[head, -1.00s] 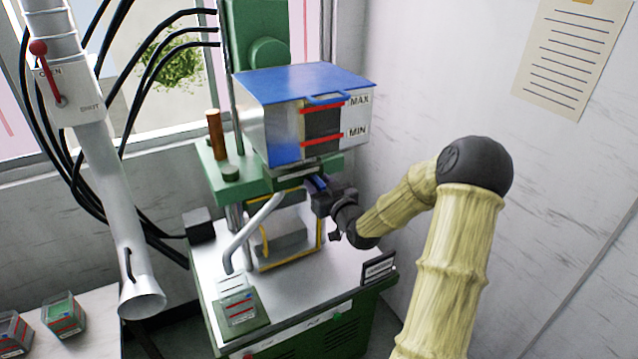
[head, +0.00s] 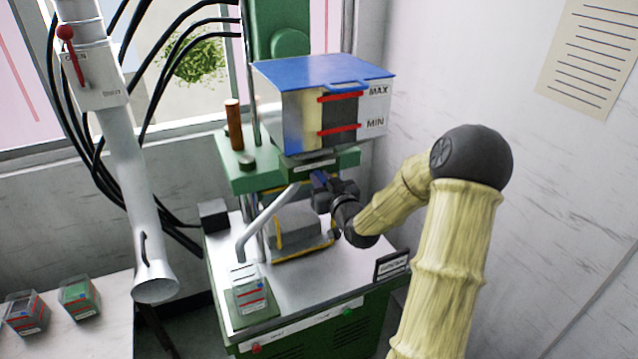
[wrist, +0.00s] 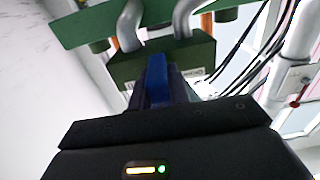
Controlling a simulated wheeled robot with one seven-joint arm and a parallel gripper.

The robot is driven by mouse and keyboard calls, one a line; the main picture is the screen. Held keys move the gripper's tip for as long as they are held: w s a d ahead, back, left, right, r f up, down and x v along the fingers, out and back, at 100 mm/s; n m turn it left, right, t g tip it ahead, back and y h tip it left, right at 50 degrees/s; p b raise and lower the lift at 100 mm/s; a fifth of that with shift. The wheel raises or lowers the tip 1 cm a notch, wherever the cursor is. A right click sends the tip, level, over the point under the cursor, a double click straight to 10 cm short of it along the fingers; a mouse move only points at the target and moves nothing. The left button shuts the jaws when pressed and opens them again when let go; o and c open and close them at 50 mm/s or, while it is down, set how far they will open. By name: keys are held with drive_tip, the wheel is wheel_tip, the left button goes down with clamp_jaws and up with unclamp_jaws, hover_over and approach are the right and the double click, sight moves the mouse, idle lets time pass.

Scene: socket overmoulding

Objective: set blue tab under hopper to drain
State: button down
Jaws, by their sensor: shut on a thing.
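The hopper (head: 300,118) is a clear-fronted box with a blue lid, MAX and MIN marks and red lines, on the green machine. The blue tab (head: 318,181) shows just under it, at the green block below the hopper. In the wrist view the blue tab (wrist: 157,80) runs up between my fingers to a dark green block (wrist: 165,60). My gripper (head: 325,188) is shut on the blue tab; it also shows in the wrist view (wrist: 160,92). The fingers hide part of the tab. A grey drain pipe (head: 268,222) slopes down left from beneath the hopper.
A clear container (head: 248,290) with red lines stands on a green pad below the pipe's end. A grey block in a yellow-edged frame (head: 298,235) sits behind. A black label stand (head: 391,265) is at the right edge. A white chute (head: 150,240) hangs left.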

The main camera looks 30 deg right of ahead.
sight(300, 176)
drive_tip(key=shift+w+a+b, duration=0.1)
drive_tip(key=shift+a+b, duration=0.95)
drive_tip(key=shift+a, duration=1.15)
drive_tip(key=c, duration=1.3)
unclamp_jaws()
drive_tip(key=shift+a, duration=0.15)
drive_tip(key=shift+s+a+b, duration=0.15)
drive_tip(key=shift+s+b, duration=3.15)
drive_tip(key=shift+s, duration=1.05)
drive_tip(key=shift+s+a+b, duration=0.1)
drive_tip(key=shift+s+b, duration=3.2)
drive_tip(key=shift+s, duration=1.05)
